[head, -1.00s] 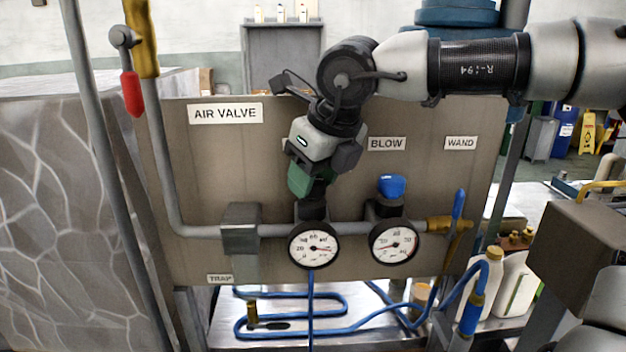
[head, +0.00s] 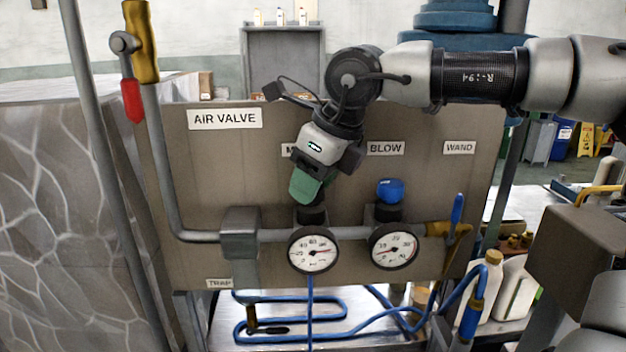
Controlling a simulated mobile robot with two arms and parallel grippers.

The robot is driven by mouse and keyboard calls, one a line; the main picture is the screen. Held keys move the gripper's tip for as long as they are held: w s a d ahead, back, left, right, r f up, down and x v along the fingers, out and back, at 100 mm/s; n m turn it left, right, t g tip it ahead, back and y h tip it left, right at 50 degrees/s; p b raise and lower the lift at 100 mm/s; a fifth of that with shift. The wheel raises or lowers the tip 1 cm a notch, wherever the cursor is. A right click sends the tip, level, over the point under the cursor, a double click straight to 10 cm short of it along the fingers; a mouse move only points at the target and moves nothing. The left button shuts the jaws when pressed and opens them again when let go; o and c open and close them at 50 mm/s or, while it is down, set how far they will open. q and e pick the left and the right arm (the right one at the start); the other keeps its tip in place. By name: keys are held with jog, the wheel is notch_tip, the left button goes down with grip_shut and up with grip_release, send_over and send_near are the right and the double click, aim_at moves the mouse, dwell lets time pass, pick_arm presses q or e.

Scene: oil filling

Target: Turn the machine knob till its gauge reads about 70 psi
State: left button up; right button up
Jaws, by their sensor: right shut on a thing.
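The machine gauge (head: 314,251) is a round white dial in the middle of the pipe. Its reddish needle points right, past the upper numbers; the exact reading is too small to tell. Above it is a black regulator body (head: 311,214). My right gripper (head: 306,188) comes down from above and is shut on the machine knob, at the green part on top of this body. The gripper hides much of the knob and most of the label beginning with M. My left gripper is not in view.
To the right is the blow regulator with a blue knob (head: 390,189) and its own gauge (head: 394,247). A red-handled air valve (head: 131,100) is at left. Blue hoses (head: 290,325) lie below the panel (head: 235,165). White bottles (head: 490,285) stand at right.

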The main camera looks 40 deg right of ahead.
jog(key=o, duration=0.9)
jog(key=b+v, duration=0.1)
jog(key=v, duration=1)
